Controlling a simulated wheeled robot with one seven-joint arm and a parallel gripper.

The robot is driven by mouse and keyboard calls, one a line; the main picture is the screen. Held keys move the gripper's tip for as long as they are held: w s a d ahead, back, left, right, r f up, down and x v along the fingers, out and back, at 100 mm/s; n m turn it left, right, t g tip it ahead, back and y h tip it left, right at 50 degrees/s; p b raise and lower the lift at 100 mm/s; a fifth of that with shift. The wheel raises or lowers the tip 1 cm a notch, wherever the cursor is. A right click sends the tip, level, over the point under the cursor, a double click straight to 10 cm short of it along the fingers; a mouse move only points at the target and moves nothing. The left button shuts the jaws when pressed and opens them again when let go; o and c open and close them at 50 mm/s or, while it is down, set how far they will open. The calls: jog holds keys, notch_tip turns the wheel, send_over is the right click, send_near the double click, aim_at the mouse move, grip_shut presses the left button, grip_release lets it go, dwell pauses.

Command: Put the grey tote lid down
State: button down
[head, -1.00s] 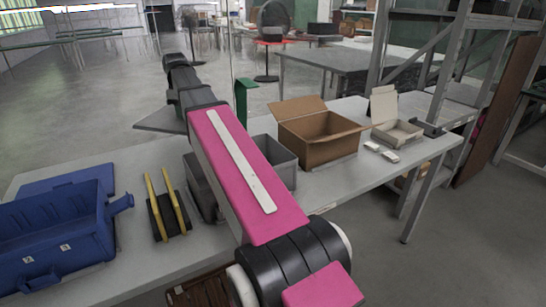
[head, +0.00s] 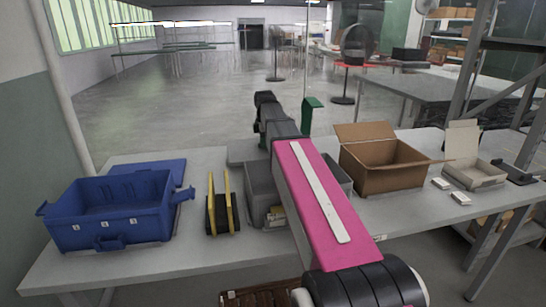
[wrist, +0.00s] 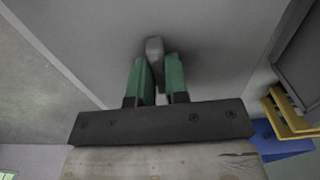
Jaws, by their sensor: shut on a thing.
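My gripper (wrist: 156,72) shows in the wrist view with its green fingers closed on a small grey grip. The grip stands out from a broad flat grey panel, the grey tote lid (wrist: 215,45). In the head view, part of the lid (head: 243,151) shows left of my arm, over the back of the table; the rest is hidden by my arm. I cannot tell whether it touches the tabletop. An open grey tote (head: 259,184) stands on the table, partly hidden behind my arm.
A blue crate (head: 112,228) and a black rack with yellow bars (head: 222,215) stand left on the table (head: 190,264). A cardboard box (head: 385,177), small white blocks (head: 461,198) and a shallow box (head: 474,178) stand right. A green upright (head: 309,116) rises behind.

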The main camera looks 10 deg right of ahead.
jog(key=shift+f, duration=2.7)
jog(key=shift+f, duration=0.15)
jog(key=c, duration=1.1)
grip_release()
notch_tip(320, 180, up, 12)
jog(key=shift+r, duration=0.15)
